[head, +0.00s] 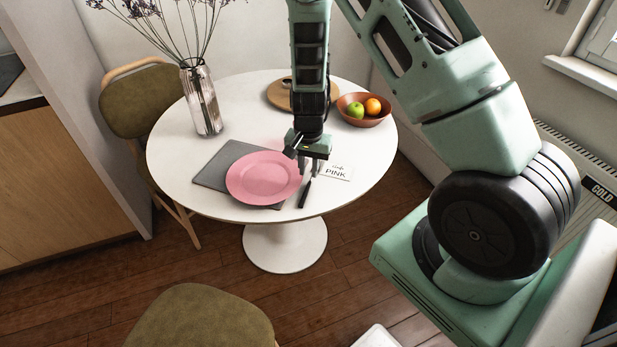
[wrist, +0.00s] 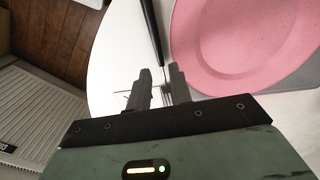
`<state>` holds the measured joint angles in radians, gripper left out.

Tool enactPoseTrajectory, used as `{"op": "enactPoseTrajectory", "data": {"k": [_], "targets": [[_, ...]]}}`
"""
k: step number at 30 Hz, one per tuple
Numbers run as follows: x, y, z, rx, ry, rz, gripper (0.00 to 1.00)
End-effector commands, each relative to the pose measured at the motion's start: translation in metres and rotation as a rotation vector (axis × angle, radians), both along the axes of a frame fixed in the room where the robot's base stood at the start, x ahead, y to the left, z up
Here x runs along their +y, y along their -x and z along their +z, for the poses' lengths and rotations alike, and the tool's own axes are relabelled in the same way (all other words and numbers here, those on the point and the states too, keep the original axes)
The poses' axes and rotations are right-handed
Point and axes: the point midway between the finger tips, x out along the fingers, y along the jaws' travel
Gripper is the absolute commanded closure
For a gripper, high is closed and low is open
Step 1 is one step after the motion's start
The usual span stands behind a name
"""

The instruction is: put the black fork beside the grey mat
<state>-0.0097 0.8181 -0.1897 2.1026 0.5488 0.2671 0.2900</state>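The black fork (head: 306,191) lies on the white table just right of the grey mat (head: 212,170), close to its edge. Its dark handle (wrist: 152,32) shows in the wrist view, running toward the gap between my fingers. A pink plate (head: 263,178) covers much of the mat. My gripper (head: 301,158) points down over the table near the far end of the fork. In the wrist view my gripper (wrist: 160,75) has its two fingers apart, with a light gap between them. The fork's far end is partly hidden by my gripper, and I see no clear contact.
A brown bowl (head: 364,121) with fruit and a round wooden board (head: 277,96) stand behind. A glass vase (head: 202,100) stands at the back left. The table's front right is clear.

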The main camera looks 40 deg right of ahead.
Motion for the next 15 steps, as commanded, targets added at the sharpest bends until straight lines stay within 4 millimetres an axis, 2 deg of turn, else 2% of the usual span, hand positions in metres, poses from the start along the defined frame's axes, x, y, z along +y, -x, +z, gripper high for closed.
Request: {"op": "enactPoseTrajectory", "data": {"k": [1,6,13,15], "targets": [[0.001,-0.002,0.014,-0.006,0.002,0.003,0.79],[0.001,0.0,0.047,-0.003,0.0,0.003,0.79],[0.001,0.0,0.072,0.0,0.0,0.003,0.79],[0.008,0.001,0.079,-0.002,-0.009,0.023,0.79]]}}
